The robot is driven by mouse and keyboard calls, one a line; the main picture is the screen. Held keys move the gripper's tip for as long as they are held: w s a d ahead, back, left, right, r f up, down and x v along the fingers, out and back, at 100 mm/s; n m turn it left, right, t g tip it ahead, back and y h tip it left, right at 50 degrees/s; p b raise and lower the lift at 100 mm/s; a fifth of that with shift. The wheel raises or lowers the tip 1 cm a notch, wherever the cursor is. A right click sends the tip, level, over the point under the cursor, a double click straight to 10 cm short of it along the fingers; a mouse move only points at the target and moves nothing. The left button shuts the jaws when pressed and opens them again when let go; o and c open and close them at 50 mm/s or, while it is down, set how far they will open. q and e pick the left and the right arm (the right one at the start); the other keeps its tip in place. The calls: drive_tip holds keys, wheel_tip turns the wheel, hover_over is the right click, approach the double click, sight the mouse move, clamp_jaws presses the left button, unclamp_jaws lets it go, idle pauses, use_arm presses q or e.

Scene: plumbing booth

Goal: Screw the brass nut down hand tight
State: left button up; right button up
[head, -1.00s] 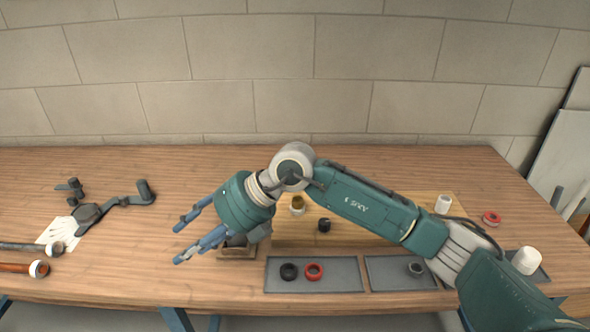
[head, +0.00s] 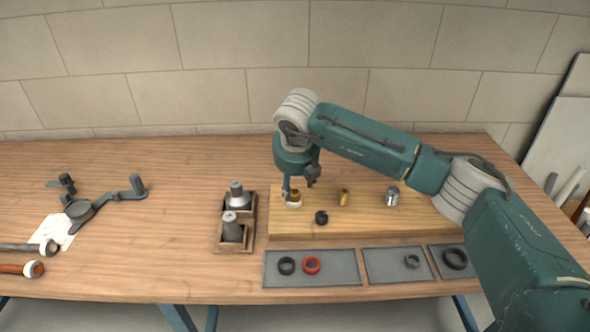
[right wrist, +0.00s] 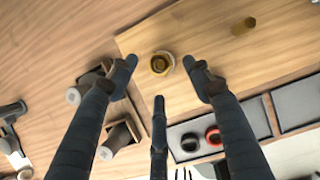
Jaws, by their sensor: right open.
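The brass nut (right wrist: 159,63) sits on a pale round fitting at the left end of a light wooden board (right wrist: 215,70). In the head view the nut (head: 295,194) shows partly behind my right gripper (head: 299,184), which points down over it. In the right wrist view my right gripper (right wrist: 161,72) is open, with two fingers on either side of the nut and a third below it in the picture. I see gaps between the fingers and the nut. Whether the nut is seated fully on the fitting is not clear. My left gripper is not in view.
A second brass piece (head: 344,197), a silver cylinder (head: 392,196) and a black fitting (head: 321,217) stand on the board. Left are wooden holders (head: 219,242) with grey cones. Grey trays (head: 340,268) in front hold black and red rings (head: 312,265).

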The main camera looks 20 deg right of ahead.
sight(293, 192)
drive_tip(key=shift+p+x, duration=0.4)
drive_tip(key=shift+x, duration=2)
drive_tip(key=shift+r, duration=0.1)
drive_tip(key=c, duration=1.2)
drive_tip(key=shift+w+a+m+g+h+b, duration=0.15)
drive_tip(key=shift+m+h+b, duration=0.45)
drive_tip(key=shift+m, duration=0.65)
drive_tip(key=shift+w+m+g+h+b, duration=0.15)
drive_tip(key=shift+m+h+b, duration=0.15)
drive_tip(key=shift+m+b, duration=0.75)
drive_tip(key=shift+m, duration=0.7)
